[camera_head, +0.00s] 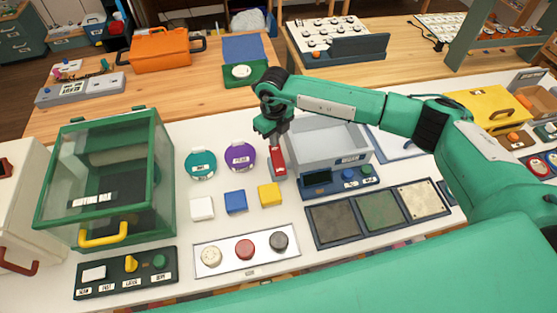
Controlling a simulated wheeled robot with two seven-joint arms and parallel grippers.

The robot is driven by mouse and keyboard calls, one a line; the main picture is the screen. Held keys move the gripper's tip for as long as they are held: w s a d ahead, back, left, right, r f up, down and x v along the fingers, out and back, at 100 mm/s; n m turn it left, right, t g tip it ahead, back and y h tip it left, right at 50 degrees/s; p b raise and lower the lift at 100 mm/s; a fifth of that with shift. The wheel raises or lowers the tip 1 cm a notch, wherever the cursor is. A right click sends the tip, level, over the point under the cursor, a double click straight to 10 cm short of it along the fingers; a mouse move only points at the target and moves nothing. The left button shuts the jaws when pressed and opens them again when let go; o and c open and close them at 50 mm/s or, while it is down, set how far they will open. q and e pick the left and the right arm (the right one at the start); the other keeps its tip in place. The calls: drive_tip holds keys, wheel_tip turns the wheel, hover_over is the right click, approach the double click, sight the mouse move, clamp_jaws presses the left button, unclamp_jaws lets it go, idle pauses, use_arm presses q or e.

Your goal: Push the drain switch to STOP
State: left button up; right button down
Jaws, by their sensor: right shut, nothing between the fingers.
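My right gripper (271,129) is shut and empty, pointing down at the left side of a grey open basin (322,142). A red upright piece (278,158) with a pale label stands at the basin's left side, just below the fingertips. It may be the drain switch, but I cannot read its label or tell its position. I cannot tell whether the fingertips touch it. The basin's front panel (340,180) has a dark display, a blue knob and a green knob. My left gripper is not in view.
A green glass-sided box (110,165) with a yellow handle stands at left. Teal (201,165) and purple (240,157) discs and white, blue and yellow blocks lie left of the basin. A three-button panel (246,250) and a tray of three squares (378,213) lie in front.

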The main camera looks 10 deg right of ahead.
drive_tip(key=shift+f+b, duration=0.4)
drive_tip(key=shift+f, duration=0.25)
drive_tip(key=shift+f+b, duration=0.3)
drive_tip(key=shift+f, duration=0.25)
drive_tip(key=shift+r, duration=0.15)
drive_tip(key=shift+r+p, duration=0.6)
drive_tip(key=shift+r, duration=1.2)
